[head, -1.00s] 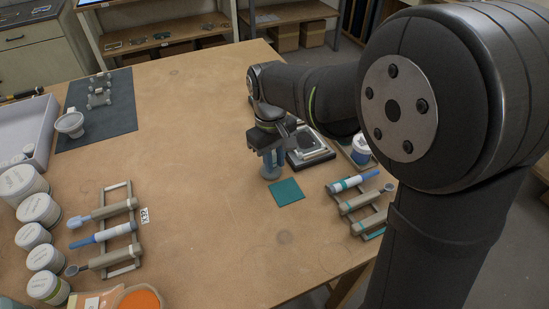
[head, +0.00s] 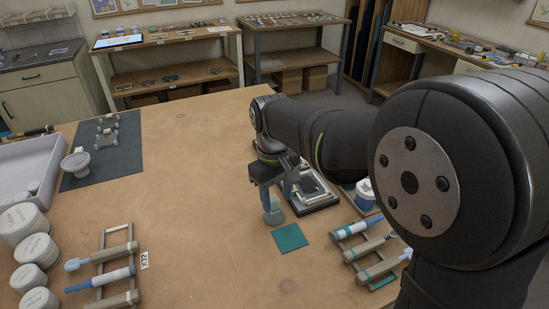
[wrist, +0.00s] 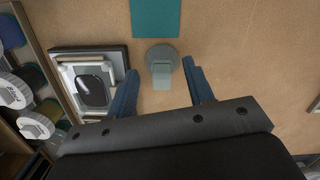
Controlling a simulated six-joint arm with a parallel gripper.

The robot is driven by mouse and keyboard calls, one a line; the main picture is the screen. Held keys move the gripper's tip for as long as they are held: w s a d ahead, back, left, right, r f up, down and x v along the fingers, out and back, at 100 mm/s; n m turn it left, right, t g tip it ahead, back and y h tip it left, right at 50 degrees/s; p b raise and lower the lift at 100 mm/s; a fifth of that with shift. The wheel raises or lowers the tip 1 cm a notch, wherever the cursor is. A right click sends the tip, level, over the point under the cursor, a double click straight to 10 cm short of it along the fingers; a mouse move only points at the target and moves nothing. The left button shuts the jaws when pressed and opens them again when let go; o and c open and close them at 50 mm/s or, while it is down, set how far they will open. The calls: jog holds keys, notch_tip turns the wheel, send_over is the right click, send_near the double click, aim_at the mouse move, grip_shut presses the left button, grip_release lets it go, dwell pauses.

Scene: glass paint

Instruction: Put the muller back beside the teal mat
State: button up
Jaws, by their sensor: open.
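The muller (head: 273,213), a grey, glassy piece with a round base and a narrower handle, stands upright on the table. The teal mat (head: 290,238) lies flat close to it, on its near side in the head view. In the wrist view the muller (wrist: 162,52) is just below the teal mat (wrist: 155,17), with a narrow strip of bare table between them. My gripper (head: 276,189) is open above the muller. In the wrist view its blue fingers stand apart on either side of the handle, with clear gaps, and hold nothing.
A dark-framed tray (head: 312,195) stands close to the right of the muller. A rack of tools (head: 365,245) and a lidded jar (head: 365,193) are further right. Another tool rack (head: 105,265), tubs and a dark mat are at left. The table's middle is clear.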

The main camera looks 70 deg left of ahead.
notch_tip(320, 180, up, 14)
jog(key=a, duration=0.1)
jog(key=shift+a, duration=0.35)
jog(key=shift+s+f, duration=0.1)
jog(key=shift+f, duration=0.05)
jog(key=f, duration=0.5)
jog(key=d+f, duration=0.1)
jog(key=f, duration=0.5)
jog(key=d+f, duration=0.1)
jog(key=f, duration=0.5)
jog(key=shift+f, duration=0.1)
